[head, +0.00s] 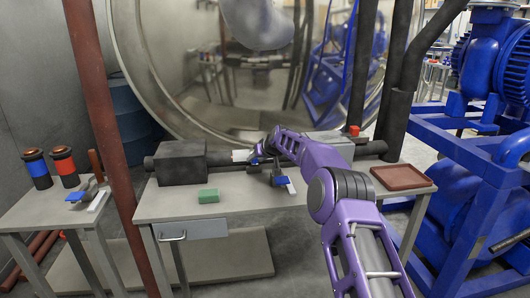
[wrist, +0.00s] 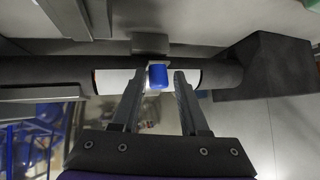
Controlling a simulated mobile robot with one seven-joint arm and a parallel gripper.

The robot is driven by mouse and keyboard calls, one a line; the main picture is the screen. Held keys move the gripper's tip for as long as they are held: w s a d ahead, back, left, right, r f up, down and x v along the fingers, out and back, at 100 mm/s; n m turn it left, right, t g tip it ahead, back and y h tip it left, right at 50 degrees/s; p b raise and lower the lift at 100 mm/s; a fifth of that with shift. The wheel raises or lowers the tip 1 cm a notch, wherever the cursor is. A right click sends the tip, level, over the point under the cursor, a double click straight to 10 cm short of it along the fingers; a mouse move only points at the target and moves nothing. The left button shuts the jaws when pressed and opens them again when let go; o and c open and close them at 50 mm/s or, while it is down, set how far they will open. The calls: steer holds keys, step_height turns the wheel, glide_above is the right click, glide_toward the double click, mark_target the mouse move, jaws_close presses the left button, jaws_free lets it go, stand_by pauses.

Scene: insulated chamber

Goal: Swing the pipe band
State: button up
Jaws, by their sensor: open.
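A dark pipe (wrist: 45,72) runs across the wrist view, with a white section (wrist: 112,82) in its middle that has a thin orange edge at left. A small blue tab (wrist: 158,77) on a pale fitting sits in front of the white section; I take this as the pipe band. My gripper (wrist: 158,90) is open, with one finger on each side of the blue tab. Whether the fingers touch it or the pipe I cannot tell. In the head view my gripper (head: 260,157) is at the pipe above the workbench and hides much of the band.
The workbench (head: 225,208) carries a dark block (head: 180,163) around the pipe, a green block (head: 208,196), a blue-handled part (head: 284,182) and a brown tray (head: 402,177). Blue machinery (head: 470,190) stands right.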

steer(key=shift+s+d+f, duration=0.3)
steer(key=shift+d+f, duration=0.2)
steer(key=shift+f, duration=0.35)
steer(key=a+r+v, duration=0.1)
steer(key=v, duration=1.6)
steer(key=shift+w+r, duration=0.15)
steer(key=shift+r, duration=0.3)
steer(key=shift+d, duration=0.1)
